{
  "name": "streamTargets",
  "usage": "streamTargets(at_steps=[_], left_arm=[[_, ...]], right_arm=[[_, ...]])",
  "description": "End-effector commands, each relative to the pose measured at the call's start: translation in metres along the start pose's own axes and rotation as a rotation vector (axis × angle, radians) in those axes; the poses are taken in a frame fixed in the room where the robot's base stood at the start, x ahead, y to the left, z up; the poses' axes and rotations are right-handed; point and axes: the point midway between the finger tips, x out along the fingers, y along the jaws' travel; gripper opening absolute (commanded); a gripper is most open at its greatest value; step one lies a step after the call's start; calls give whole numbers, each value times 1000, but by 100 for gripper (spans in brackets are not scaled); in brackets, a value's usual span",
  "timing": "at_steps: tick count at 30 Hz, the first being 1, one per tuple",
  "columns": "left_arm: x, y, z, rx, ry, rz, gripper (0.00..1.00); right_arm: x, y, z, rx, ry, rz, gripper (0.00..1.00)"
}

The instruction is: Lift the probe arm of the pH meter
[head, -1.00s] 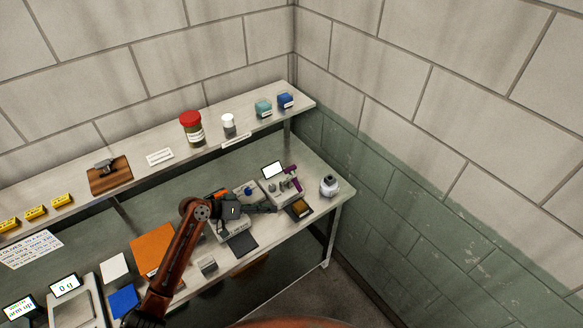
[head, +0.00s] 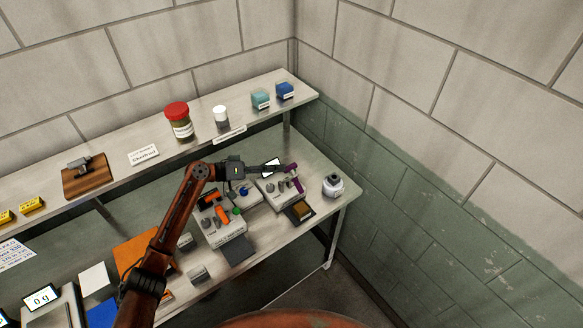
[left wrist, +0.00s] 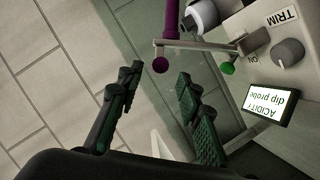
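The pH meter (head: 277,196) stands near the right end of the bench. In the left wrist view its display (left wrist: 268,105) reads "ACIDITY dip probe", beside a grey TRIM knob (left wrist: 288,52). Its purple probe arm (head: 298,185) shows in the left wrist view as a purple bar (left wrist: 172,18) with a dark purple ball (left wrist: 160,65) at a thin rod's end. My right gripper is out of view.
A white round bottle (head: 333,185) stands right of the meter, and a dark tray with a yellow-brown pad (head: 300,210) lies in front. Another device (head: 222,222) with orange and green parts is to the left. The shelf (head: 200,142) runs behind, close to my gripper.

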Motion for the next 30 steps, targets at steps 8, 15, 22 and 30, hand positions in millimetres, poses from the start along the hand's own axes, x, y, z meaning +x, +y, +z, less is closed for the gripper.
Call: streamTargets(at_steps=[8,15,22,30], left_arm=[[44,2,-1,1,-2,1,33],[64,1,0,2,-2,-1,33],[66,0,0,2,-1,-1,33],[65,1,0,2,-1,-1,18]], right_arm=[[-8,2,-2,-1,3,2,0],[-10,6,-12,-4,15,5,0],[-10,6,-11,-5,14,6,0],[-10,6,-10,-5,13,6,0]])
